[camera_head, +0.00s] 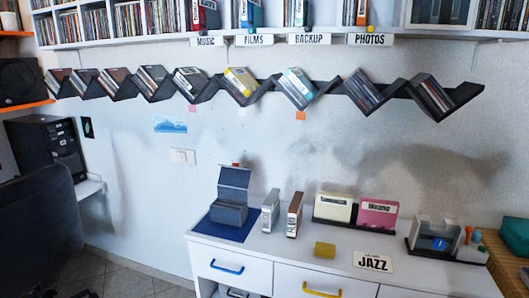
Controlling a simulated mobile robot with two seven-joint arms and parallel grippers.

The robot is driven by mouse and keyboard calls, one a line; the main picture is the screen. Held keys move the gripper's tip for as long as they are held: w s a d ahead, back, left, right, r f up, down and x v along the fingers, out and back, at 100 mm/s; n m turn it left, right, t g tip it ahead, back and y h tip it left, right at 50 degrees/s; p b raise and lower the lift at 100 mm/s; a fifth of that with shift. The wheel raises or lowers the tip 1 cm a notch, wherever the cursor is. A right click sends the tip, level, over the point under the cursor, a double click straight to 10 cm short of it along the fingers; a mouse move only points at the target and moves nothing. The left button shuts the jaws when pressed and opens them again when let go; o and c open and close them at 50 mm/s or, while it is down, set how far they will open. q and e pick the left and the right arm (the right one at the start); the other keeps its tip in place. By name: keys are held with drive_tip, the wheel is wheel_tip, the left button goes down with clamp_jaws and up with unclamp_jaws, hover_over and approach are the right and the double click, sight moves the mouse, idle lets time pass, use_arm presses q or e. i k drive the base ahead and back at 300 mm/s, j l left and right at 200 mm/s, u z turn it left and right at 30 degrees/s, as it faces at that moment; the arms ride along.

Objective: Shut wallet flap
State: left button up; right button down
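A grey-blue wallet (229,213) stands on a dark blue mat (247,233) at the left end of the white cabinet top. Its flap (234,177) is raised and tilted up at the back, so the wallet is open. The front of the wallet faces the room. Neither of my grippers shows in the head view, so nothing is seen touching the wallet.
Two upright cases, a grey one (270,211) and a brown one (294,214), stand right of the wallet. A dark zigzag shelf (329,88) hangs above. A large dark shape (38,235) fills the lower left.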

sight(235, 176)
drive_tip(key=i+j+z, duration=0.3)
drive_tip(key=j, duration=0.3)
drive_tip(key=i+j+z, duration=0.1)
drive_tip(key=i+j, duration=0.2)
drive_tip(key=i+j+z, duration=0.15)
drive_tip(key=j, duration=0.3)
drive_tip(key=i+j+z, duration=0.15)
drive_tip(key=j, duration=0.2)
drive_tip(key=i+j+z, duration=0.15)
drive_tip(key=j, duration=0.25)
drive_tip(key=i+j+z, duration=0.15)
drive_tip(key=j, duration=0.25)
drive_tip(key=i+j+z, duration=0.1)
drive_tip(key=j, duration=0.35)
